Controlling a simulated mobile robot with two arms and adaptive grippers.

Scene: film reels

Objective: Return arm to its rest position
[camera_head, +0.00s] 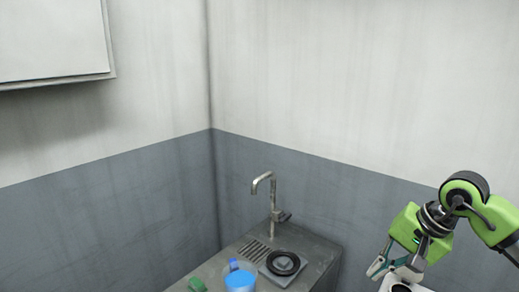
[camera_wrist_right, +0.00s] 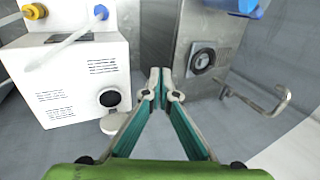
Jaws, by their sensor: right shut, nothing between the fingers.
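My right arm comes in from the right edge of the head view, with green links. Its right gripper (camera_head: 374,270) points down, to the right of the grey counter. In the right wrist view the right gripper (camera_wrist_right: 160,76) shows two teal-lined fingers with their tips together and nothing between them. The left gripper is not seen in either view.
A grey counter (camera_head: 322,252) carries a tap (camera_head: 271,205), a black ring (camera_head: 283,263), a blue-topped container (camera_head: 240,282) and a green item (camera_head: 197,285). A white machine (camera_wrist_right: 70,85) stands at left in the wrist view. Walls enclose the corner.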

